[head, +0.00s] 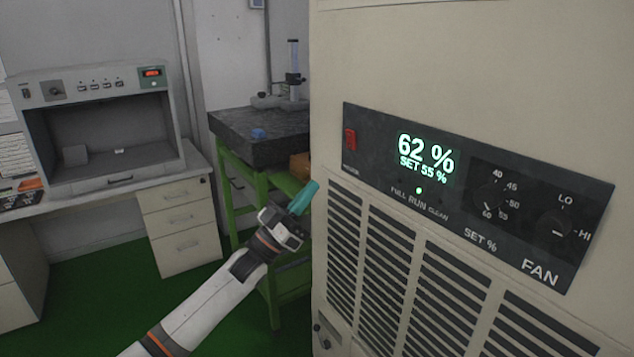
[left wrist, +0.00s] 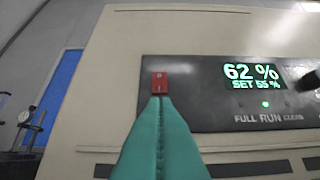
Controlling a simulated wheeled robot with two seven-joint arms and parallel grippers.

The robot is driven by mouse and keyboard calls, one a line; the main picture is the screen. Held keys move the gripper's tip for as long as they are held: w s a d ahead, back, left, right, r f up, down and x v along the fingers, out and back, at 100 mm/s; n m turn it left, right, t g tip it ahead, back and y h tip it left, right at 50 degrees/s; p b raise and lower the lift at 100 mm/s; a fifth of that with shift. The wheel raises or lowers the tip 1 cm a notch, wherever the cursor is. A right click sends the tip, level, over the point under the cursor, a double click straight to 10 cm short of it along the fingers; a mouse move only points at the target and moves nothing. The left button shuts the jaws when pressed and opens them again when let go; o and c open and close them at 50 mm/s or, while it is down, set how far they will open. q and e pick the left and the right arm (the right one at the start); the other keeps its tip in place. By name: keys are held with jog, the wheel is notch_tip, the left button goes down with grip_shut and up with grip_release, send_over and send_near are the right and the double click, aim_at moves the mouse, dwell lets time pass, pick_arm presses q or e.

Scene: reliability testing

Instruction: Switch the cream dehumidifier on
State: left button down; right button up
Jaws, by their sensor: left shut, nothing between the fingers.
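The cream dehumidifier (head: 450,50) fills the right of the head view. Its dark panel (head: 400,180) carries a red rocker switch (head: 350,141) at the left end. The display (head: 426,157) is lit and reads 62 % and SET 55 %, with a green light glowing below it. My left gripper (head: 304,198) has teal fingers, shut and empty, to the left of and below the switch in the head view. In the left wrist view the fingertips (left wrist: 160,100) overlap the lower edge of the red switch (left wrist: 159,83); I cannot tell whether they touch. My right gripper is out of view.
A dark stone slab on a green stand (head: 225,180) is behind my left arm. A grey light booth (head: 60,125) stands on a desk with drawers (head: 180,220) at the left. Vent slots (head: 385,255) lie below the panel. Green floor is open at the lower left.

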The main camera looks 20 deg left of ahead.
pick_arm(q)
jog(key=v, duration=0.3)
jog(key=shift+b, duration=0.3)
jog(key=shift+a, duration=0.1)
